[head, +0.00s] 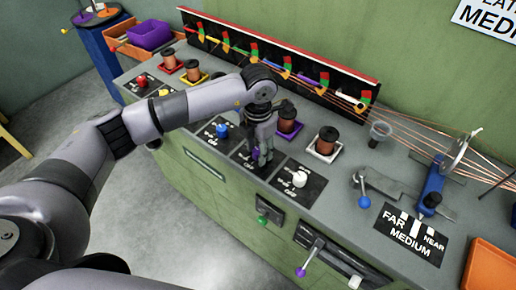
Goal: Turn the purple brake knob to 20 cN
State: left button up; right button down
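My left gripper (262,160) points down over the black dial plate (243,160) between the blue knob (222,130) and the white knob (300,179). Its fingers cover the middle of that plate, where a knob would sit. I cannot make out the purple brake knob or its pointer behind them, nor whether the fingers are closed on it. The copper spool on a purple base (289,127) stands just behind this plate. My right gripper is not in view.
A red knob (141,82) and a yellow knob (163,93) sit further left. A white-based spool (324,143) stands to the right. A blue-ball lever (364,201) and a blue wire stand (432,187) are at right. A purple-ball lever (301,271) hangs on the bench front.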

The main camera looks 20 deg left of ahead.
aim_at(258, 150)
pick_arm(q)
jog(key=shift+o, duration=1)
notch_tip(258, 150, up, 12)
